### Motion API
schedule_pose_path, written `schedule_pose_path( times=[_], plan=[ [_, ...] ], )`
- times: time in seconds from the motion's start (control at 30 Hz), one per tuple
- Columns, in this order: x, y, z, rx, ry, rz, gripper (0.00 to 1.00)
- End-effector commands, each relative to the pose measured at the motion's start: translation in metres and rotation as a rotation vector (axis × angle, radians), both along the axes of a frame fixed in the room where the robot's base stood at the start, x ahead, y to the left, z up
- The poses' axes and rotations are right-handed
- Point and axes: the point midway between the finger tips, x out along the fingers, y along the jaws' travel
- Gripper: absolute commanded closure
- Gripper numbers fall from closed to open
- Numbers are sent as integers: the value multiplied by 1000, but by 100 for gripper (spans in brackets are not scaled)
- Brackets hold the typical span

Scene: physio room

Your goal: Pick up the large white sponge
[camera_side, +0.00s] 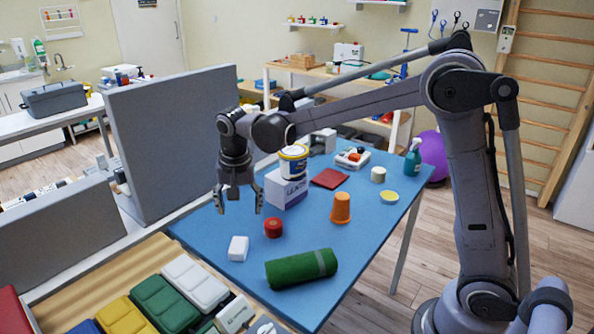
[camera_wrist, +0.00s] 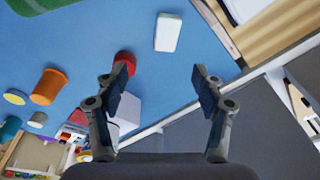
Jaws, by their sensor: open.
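The large white sponge appears to be the small white block (camera_side: 238,248) lying on the blue table (camera_side: 205,245), near its left edge in the side view. It also shows in the wrist view (camera_wrist: 168,32), at the top, just ahead of the space between the fingertips. My gripper (camera_side: 238,205) is open and empty above the table, higher than the white block and apart from it. In the wrist view its two fingers (camera_wrist: 160,80) stand wide apart with nothing between them.
An orange cup (camera_side: 341,208) is further right. A grey panel (camera_side: 170,140) rises at left.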

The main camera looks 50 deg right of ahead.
Motion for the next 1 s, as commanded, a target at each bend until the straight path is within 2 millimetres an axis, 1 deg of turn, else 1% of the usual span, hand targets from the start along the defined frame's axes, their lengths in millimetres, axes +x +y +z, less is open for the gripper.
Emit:
schedule_pose_path(
  times=[0.03, 0.1, 0.23, 0.37, 0.63, 0.7, 0.87, 1.0],
  plan=[
    [9, 3, -8, -2, 12, -29, 31],
    [16, 5, -16, -5, 28, -67, 31],
    [23, 8, -27, -9, 45, -113, 31],
    [26, 8, -36, -10, 50, -127, 31],
    [29, 3, -73, -9, 49, -127, 31],
    [30, 2, -80, -9, 49, -127, 31],
    [30, 1, -88, -9, 49, -126, 31],
    [30, 0, -105, -9, 49, -126, 31]
  ],
)
